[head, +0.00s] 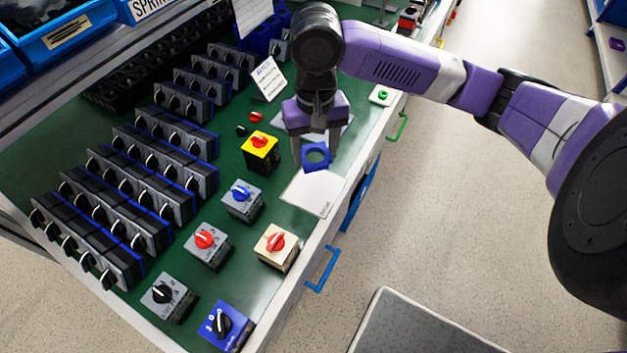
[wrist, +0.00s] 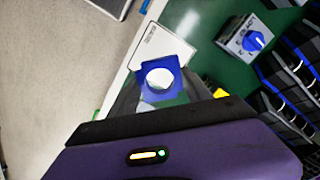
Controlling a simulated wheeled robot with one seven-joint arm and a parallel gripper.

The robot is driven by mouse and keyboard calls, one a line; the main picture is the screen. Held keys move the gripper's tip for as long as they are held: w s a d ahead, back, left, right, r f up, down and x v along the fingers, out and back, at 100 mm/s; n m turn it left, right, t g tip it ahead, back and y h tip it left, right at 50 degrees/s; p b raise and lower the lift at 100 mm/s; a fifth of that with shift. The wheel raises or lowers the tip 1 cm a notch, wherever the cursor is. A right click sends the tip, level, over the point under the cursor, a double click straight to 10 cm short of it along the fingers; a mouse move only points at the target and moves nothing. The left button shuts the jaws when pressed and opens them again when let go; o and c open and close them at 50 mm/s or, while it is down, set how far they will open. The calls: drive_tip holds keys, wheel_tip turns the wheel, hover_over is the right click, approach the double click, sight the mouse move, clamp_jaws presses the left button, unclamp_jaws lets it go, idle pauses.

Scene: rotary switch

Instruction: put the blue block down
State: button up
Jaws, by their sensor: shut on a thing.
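The blue block (head: 318,166), square with a round hole through it, is between the fingers of my gripper (head: 315,150). My gripper is shut on it and points down over the front part of the green bench top. In the wrist view the blue block (wrist: 150,94) shows just beyond my gripper, with something pale seen through its hole. A white plate (head: 312,192) with small print lies on the bench near the front edge, beside and partly below the block. It also shows in the wrist view (wrist: 158,43). I cannot tell how high the block is above the bench.
A yellow switch box with a red knob (head: 260,152) stands left of my gripper. More switch boxes, such as one with a blue knob (head: 242,201) and a beige one (head: 276,247), stand nearer. Rows of grey and black switches (head: 150,180) fill the left. Blue handles (head: 323,270) stick out in front.

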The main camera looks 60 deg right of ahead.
sight(315, 188)
wheel_tip(315, 188, down, 11)
drive_tip(key=shift+f+b, duration=0.1)
drive_tip(key=shift+b, duration=0.25)
drive_tip(key=shift+f, duration=0.1)
drive_tip(key=o, duration=1.5)
drive_tip(key=shift+o, duration=0.2)
wheel_tip(315, 188, up, 12)
drive_tip(key=p, duration=0.1)
drive_tip(key=shift+r, duration=0.2)
